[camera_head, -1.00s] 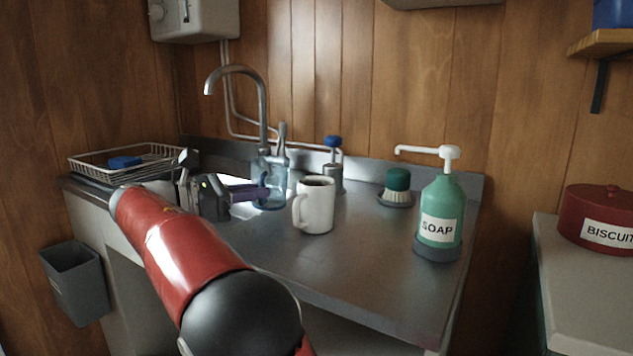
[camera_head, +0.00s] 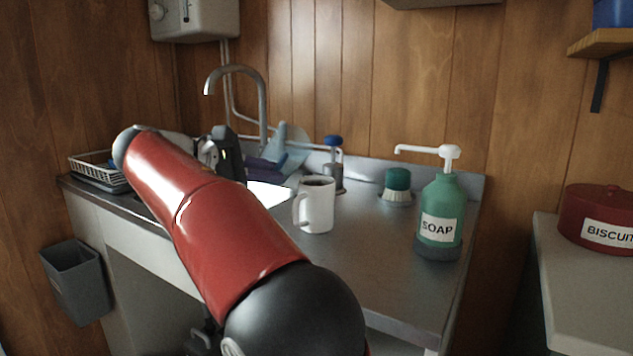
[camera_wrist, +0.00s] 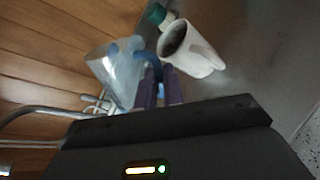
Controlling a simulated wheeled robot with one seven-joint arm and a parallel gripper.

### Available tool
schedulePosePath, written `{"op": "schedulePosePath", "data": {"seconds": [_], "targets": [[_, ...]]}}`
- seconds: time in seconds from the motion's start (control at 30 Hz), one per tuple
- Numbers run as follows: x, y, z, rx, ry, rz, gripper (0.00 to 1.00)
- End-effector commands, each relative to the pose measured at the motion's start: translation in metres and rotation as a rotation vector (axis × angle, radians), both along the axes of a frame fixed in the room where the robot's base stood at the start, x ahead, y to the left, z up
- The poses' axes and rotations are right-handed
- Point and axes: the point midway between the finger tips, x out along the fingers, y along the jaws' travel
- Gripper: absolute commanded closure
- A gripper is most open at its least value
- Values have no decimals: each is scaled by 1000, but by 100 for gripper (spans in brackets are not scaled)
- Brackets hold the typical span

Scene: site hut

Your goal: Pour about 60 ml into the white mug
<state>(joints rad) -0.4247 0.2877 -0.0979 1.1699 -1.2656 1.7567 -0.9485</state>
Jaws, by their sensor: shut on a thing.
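The white mug (camera_head: 316,206) stands upright on the steel worktop, its handle to the left. Its dark inside shows in the wrist view (camera_wrist: 199,58); I cannot tell whether that is liquid or shadow. My gripper (camera_head: 266,168) has purple fingers, shut on the blue handle of a clear bluish jug (camera_head: 296,150). The jug is held tilted, behind and left of the mug and apart from it in the head view. In the wrist view, the jug (camera_wrist: 118,72) is left of the mug, with the fingers (camera_wrist: 159,88) at its handle. No stream shows, and the jug's liquid level is unclear.
A tap (camera_head: 262,105) rises behind the jug. A blue-topped dispenser (camera_head: 333,165) stands close behind the mug. A green brush (camera_head: 398,184) and a soap bottle (camera_head: 440,210) are to the right. A wire rack (camera_head: 92,168) is at left. The front right worktop is clear.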

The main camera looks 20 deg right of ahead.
Motion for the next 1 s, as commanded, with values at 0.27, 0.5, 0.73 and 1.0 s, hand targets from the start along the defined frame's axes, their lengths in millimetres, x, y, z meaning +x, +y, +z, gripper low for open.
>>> {"op": "schedulePosePath", "data": {"seconds": [0.27, 0.5, 0.73, 1.0], "targets": [[-1, -1, -4, 86, -156, 1, 100], [0, 0, -3, 134, -245, 2, 100], [1, 0, -2, 158, -293, 5, 100], [1, 0, -1, 179, -335, 5, 100]]}}
